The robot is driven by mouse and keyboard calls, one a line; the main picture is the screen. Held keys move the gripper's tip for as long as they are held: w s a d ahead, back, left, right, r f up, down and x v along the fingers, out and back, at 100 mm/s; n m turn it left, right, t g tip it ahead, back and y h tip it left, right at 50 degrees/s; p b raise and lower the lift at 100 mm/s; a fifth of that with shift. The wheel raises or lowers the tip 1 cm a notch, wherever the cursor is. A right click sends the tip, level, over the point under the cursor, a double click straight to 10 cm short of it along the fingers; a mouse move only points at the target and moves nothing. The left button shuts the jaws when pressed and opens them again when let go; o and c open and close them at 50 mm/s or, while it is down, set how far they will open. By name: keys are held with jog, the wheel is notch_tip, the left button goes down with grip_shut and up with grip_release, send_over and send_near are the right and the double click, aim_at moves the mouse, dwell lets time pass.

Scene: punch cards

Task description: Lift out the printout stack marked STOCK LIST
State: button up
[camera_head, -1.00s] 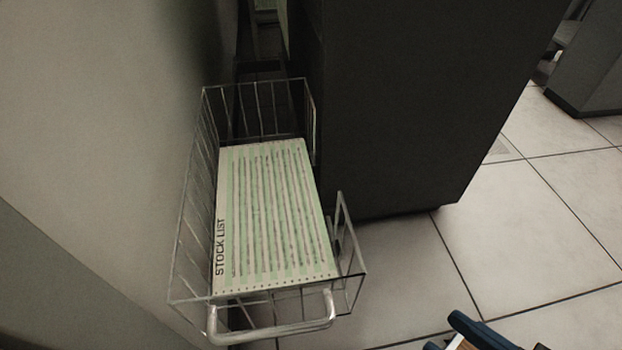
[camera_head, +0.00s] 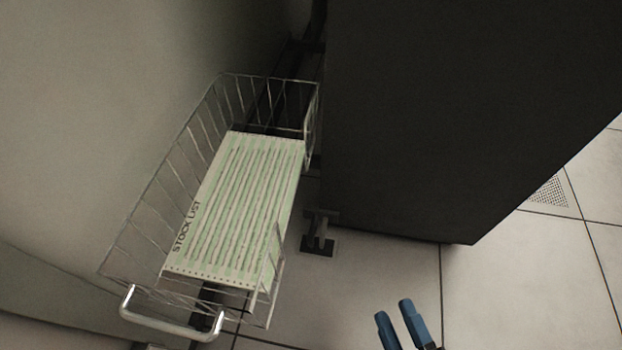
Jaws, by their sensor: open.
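The printout stack marked STOCK LIST (camera_head: 240,205) lies flat in a wire basket (camera_head: 150,228), its green-and-white striped top sheet facing up. The lettering runs along its left edge, and a row of holes lines its near edge. The basket has wire sides and a metal handle (camera_head: 172,322) at its near end. The basket's right side has a gap in its middle. My gripper (camera_head: 392,320), with two blue fingers, is at the bottom of the view, to the right of the basket. It is open and empty, apart from the stack.
A tall dark cabinet (camera_head: 440,120) stands close to the basket's right and back. A pale wall (camera_head: 90,110) runs along its left. A small dark foot or bracket (camera_head: 319,232) sits on the floor between basket and cabinet. Tiled floor (camera_head: 520,290) is clear at the right.

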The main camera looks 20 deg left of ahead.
aim_at(287, 221)
jog(key=shift+w+a+f+n+g+y+p, duration=0.15)
jog(key=shift+w+a+n+g+y, duration=0.9)
jog(key=shift+w+a+n, duration=2.25)
jog(key=shift+w+a+r+n+g+y+p, duration=0.2)
jog(key=shift+w+a+n+g+y, duration=1.15)
jog(key=shift+a, duration=4)
jog(key=shift+w+a+f+n+g+y+p, duration=0.25)
jog(key=shift+w+a+n+g+y, duration=0.8)
jog(key=shift+w+a, duration=2.55)
jog(key=shift+s+a+r+n+t+h, duration=0.15)
jog(key=shift+s+a+n+t+h, duration=0.25)
jog(key=shift+s+a, duration=0.3)
jog(key=shift+c, duration=0.2)
grip_shut()
